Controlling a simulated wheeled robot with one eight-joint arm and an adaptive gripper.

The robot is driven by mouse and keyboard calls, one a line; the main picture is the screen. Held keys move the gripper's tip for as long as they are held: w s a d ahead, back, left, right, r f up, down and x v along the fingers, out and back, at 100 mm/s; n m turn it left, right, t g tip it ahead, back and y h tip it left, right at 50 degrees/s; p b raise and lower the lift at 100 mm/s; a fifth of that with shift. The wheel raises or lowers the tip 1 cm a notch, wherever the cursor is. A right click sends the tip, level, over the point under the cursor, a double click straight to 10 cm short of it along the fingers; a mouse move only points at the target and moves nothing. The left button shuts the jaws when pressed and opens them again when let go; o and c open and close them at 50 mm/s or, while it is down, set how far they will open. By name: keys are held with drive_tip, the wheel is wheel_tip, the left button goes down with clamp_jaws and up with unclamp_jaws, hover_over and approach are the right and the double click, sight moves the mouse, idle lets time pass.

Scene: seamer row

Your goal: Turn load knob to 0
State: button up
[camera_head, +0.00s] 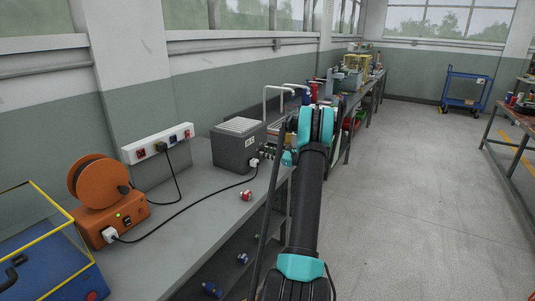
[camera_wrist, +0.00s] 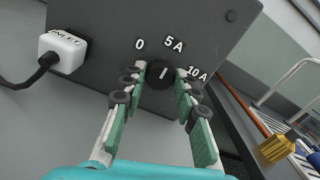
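In the wrist view the load knob (camera_wrist: 160,75) is a round black knob with a short white mark, on the face of a dark grey box (camera_wrist: 100,20). Labels 0, 5 A and 10 A sit around it. The white mark points up and slightly right, roughly toward 5 A. My gripper (camera_wrist: 160,77) is open, with one green-padded finger on each side of the knob. I cannot tell if the fingertips touch it. In the head view the grey box (camera_head: 235,152) stands on the bench, and my arm hides the knob.
A white inlet plug (camera_wrist: 62,52) with a black cable sits left of the knob.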

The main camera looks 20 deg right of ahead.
drive_tip(key=c, duration=0.3)
drive_tip(key=n, duration=1.1)
drive_tip(key=shift+f+n, duration=0.1)
drive_tip(key=shift+n, duration=0.3)
idle(0.4)
drive_tip(key=o, duration=1.1)
drive_tip(key=shift+o, duration=0.2)
